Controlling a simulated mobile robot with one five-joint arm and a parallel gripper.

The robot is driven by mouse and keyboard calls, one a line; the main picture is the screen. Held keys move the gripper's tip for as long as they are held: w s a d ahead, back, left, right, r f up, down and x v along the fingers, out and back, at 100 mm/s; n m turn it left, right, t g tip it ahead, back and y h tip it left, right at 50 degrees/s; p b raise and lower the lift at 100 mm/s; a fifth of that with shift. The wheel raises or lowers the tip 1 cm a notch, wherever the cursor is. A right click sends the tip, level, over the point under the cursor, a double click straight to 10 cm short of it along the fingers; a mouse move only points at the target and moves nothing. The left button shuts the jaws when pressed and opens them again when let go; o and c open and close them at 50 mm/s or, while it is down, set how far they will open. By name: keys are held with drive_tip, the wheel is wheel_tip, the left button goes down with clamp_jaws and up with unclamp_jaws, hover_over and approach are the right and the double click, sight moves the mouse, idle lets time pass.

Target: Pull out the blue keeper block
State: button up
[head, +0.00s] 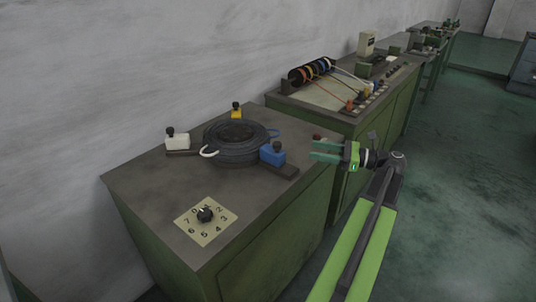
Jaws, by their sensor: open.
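The blue keeper block (272,154) sits on the near cabinet top at the right of a round black coil or die (236,152). It has a black knob on top and rests on a dark rail running toward the cabinet's right edge. My gripper (312,151) is to the right of the blue block, apart from it, with its green fingers pointing left. It is open, and I see nothing between the fingers.
A white block (177,142) and a yellow block (236,110) with black knobs stand around the black round part. A numbered dial (205,215) is at the front. A second bench (330,108) with coloured wires stands behind. Open floor (460,190) lies right.

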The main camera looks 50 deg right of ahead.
sight(269, 150)
drive_tip(key=x, duration=1.7)
drive_tip(key=shift+w+r, duration=0.1)
drive_tip(key=shift+w, duration=0.1)
clamp_jaws()
idle(0.7)
